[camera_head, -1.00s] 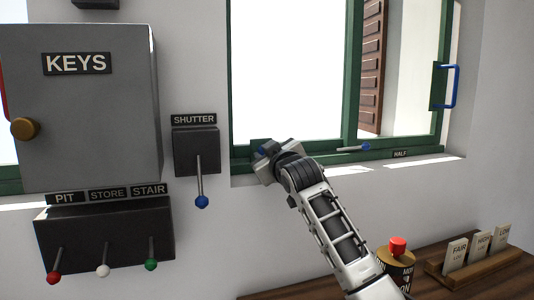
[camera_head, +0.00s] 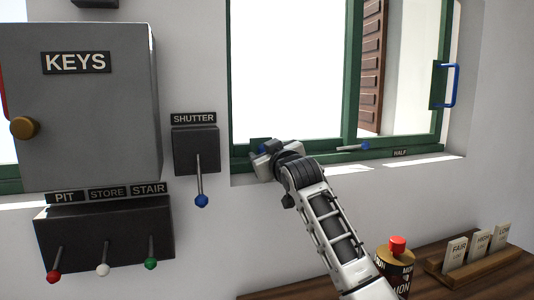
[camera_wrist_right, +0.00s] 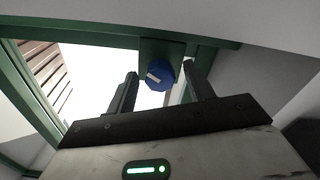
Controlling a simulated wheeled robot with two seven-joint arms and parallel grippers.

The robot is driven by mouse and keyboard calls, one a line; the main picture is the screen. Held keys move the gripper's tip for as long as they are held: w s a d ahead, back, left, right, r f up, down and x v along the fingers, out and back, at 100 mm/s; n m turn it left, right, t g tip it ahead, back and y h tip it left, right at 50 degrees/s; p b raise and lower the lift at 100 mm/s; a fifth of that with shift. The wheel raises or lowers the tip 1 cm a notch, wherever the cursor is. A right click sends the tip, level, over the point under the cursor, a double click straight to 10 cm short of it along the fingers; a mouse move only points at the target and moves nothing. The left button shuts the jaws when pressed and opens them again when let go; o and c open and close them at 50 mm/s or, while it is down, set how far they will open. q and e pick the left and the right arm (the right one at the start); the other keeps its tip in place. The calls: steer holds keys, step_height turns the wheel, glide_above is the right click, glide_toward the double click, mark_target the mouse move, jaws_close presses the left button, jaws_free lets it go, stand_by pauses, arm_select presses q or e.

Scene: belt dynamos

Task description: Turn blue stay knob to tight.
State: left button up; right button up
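The blue knob (camera_wrist_right: 160,76) has a white mark on its face and sits on a green plate of the window frame in the right wrist view. The mark lies on the left part of the face, slanting. In the head view the knob (camera_head: 264,148) is mostly hidden by my right gripper (camera_head: 258,160), at the window's lower left corner. In the wrist view the right gripper (camera_wrist_right: 163,80) is open, its fingers to either side of the knob with a visible gap at each. No tight label is readable. My left gripper is not in view.
The SHUTTER lever box (camera_head: 196,150) is left of the gripper. A red-capped container (camera_head: 397,262) and a card rack (camera_head: 478,262) stand below.

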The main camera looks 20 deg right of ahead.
steer(key=shift+s+f, duration=0.1)
steer(key=shift+s, duration=0.5)
arm_select(q)
steer(key=b, duration=0.2)
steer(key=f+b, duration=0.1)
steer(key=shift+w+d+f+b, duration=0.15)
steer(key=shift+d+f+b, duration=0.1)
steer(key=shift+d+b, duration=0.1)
arm_select(e)
steer(key=s, duration=1.4)
steer(key=shift+s+d, duration=0.25)
steer(key=shift+s, duration=0.15)
